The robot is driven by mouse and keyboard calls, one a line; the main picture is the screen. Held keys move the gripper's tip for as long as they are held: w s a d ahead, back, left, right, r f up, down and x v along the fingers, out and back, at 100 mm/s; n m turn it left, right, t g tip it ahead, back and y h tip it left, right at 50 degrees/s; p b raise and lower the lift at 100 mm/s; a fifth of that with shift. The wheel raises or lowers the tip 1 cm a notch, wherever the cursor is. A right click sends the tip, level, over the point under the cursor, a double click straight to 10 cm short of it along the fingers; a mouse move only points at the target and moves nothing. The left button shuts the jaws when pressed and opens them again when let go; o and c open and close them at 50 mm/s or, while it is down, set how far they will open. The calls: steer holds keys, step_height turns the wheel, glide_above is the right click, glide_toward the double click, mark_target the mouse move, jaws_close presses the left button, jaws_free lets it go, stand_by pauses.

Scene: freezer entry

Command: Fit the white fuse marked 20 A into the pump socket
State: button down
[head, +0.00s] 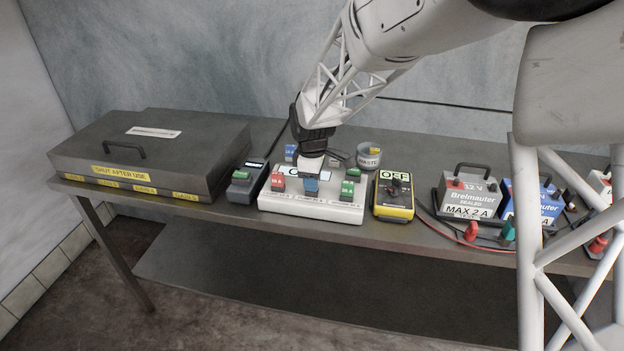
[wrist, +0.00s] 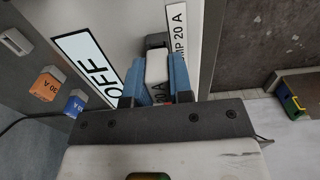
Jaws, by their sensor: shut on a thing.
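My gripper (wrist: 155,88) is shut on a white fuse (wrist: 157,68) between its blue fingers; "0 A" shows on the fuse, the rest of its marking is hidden. In the head view my gripper (head: 311,186) is down at the middle front of the white fuse panel (head: 335,212). A label ending "MP 20 A" (wrist: 178,30) lies beside the fuse in the wrist view. A dark block (wrist: 156,41) shows at the fuse's far end.
A red fuse (head: 277,182) and a green fuse (head: 347,190) flank my gripper on the panel. A yellow tester (head: 394,198) stands right, a dark device (head: 247,184) left. A waste cup (head: 369,158) is behind. Orange (wrist: 48,84) and blue (wrist: 75,104) fuses show in the wrist view.

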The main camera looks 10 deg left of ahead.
steer(key=shift+f, duration=0.3)
steer(key=c, duration=0.9)
jaws_free()
steer(key=shift+c, duration=0.2)
steer(key=shift+r, duration=0.1)
steer(key=shift+r, duration=3.8)
